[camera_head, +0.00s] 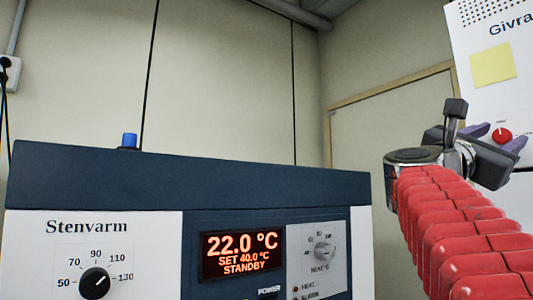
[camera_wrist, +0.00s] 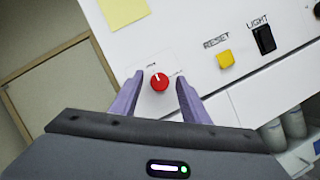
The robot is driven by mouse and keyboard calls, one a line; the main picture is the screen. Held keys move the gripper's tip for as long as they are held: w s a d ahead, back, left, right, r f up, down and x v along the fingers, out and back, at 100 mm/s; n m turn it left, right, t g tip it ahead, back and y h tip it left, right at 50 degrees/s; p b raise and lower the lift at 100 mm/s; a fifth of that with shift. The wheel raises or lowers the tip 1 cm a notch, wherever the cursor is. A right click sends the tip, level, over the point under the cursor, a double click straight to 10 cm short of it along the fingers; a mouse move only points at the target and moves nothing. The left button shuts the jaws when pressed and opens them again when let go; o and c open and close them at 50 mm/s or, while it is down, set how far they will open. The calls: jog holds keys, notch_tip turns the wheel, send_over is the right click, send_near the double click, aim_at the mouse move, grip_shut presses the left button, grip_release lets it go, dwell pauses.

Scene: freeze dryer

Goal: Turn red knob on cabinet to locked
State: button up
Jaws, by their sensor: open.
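The red knob (camera_head: 501,135) is on the front of the white cabinet (camera_head: 493,30) at the right of the head view. In the wrist view the red knob (camera_wrist: 159,82) has a pale pointer mark on its upper part. Small labels sit above it and to its right, too small to read surely. My gripper (camera_wrist: 155,88) is open, with one purple finger on each side of the knob in the picture. In the head view my gripper (camera_head: 498,135) also frames the knob. I cannot tell whether the fingers touch the panel.
A yellow note (camera_wrist: 123,10) is above the knob. A yellow RESET button (camera_wrist: 225,59) and a black LIGHT switch (camera_wrist: 263,40) are to its right. A Stenvarm unit (camera_head: 190,180) with a display reading 22.0 °C fills the lower left. Pale containers (camera_wrist: 285,130) stand at lower right.

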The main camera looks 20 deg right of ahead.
jog(key=shift+c, duration=0.5)
jog(key=c, duration=1)
jog(key=shift+o, duration=0.2)
jog(key=shift+m, duration=0.6)
jog(key=m+g+y, duration=0.1)
jog(key=m, duration=0.1)
jog(key=m+g, duration=0.1)
jog(key=m, duration=0.1)
jog(key=shift+w+r+y, duration=0.1)
jog(key=shift+y, duration=0.3)
jog(key=m, duration=0.2)
jog(key=m+y, duration=0.1)
jog(key=m, duration=0.2)
jog(key=shift+g+y, duration=0.3)
jog(key=m, duration=0.2)
jog(key=m+y, duration=0.1)
jog(key=m, duration=0.1)
jog(key=shift+r+y, duration=0.1)
jog(key=shift+y, duration=0.2)
jog(key=shift+m+t+y, duration=0.6)
jog(key=shift+m+y, duration=0.1)
jog(key=shift+m, duration=1.4)
